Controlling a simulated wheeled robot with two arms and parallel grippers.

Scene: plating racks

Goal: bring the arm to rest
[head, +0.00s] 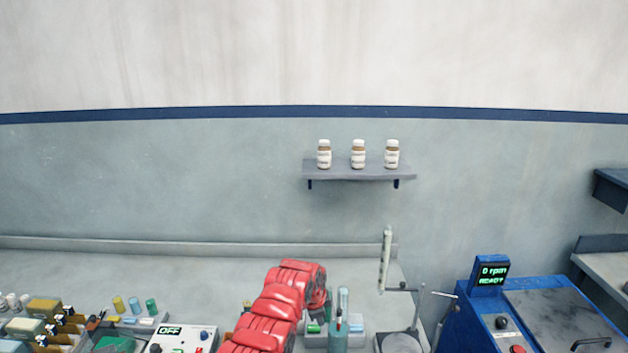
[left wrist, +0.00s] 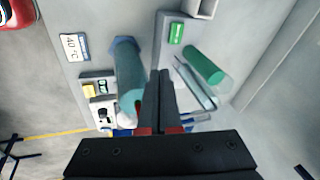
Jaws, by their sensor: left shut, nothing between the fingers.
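My left arm (head: 275,305) has red padded covers and reaches up from the bottom middle of the head view over the bench. My right gripper is not in view.
A bench (head: 130,268) runs along the wall, its back part clear. A stand (head: 415,305) with a thermometer-like tube (head: 385,258) is right of my arm. Further right is a blue machine (head: 490,300). A control box (head: 185,340) reads OFF. A wall shelf (head: 350,176) holds three bottles.

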